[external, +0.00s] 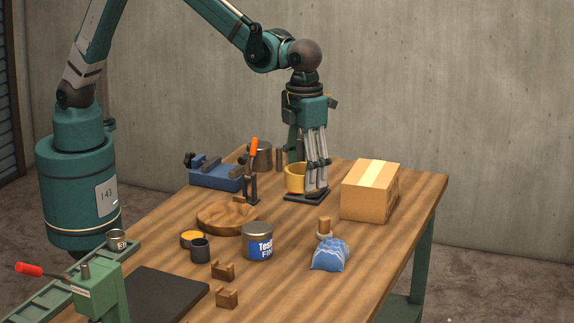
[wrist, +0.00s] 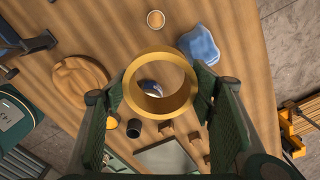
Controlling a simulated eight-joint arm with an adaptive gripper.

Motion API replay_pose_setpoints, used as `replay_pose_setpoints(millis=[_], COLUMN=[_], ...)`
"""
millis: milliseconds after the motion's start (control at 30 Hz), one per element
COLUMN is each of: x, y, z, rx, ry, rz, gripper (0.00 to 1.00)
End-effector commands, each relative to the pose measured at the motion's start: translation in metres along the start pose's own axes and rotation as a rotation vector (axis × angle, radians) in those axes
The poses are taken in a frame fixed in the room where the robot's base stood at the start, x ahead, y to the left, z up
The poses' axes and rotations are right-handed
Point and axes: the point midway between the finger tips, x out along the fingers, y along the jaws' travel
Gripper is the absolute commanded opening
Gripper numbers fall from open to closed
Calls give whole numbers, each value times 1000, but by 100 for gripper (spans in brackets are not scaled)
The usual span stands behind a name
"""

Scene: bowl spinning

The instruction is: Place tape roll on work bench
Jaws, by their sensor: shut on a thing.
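The tape roll is a yellow ring (external: 294,179), seen in the external view at my gripper's fingers over the back part of the work bench (external: 190,285). My gripper (external: 308,185) points down and is shut on the roll. In the wrist view the yellow tape roll (wrist: 160,57) sits between the two green finger pads of my gripper (wrist: 160,105), and the bench top shows beyond it. A can shows through its hole. The gap under the roll is hard to judge.
A cardboard box (external: 367,192) stands right of my gripper. A round wooden board (external: 226,219), a blue can (external: 258,242) and a blue bag (external: 330,255) lie nearer the front.

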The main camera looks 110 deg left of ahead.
Motion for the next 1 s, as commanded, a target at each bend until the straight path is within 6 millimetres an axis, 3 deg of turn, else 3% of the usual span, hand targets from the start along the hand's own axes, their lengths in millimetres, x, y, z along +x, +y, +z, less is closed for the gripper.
replay_pose_setpoints(millis=[33, 500, 1000], x=[0, 0, -1], y=[-6, -43, -58], z=[-16, -151, -298], rx=[27, 257, 500], ry=[0, 0, 0], rz=[0, 0, 0], gripper=[43, 43, 43])
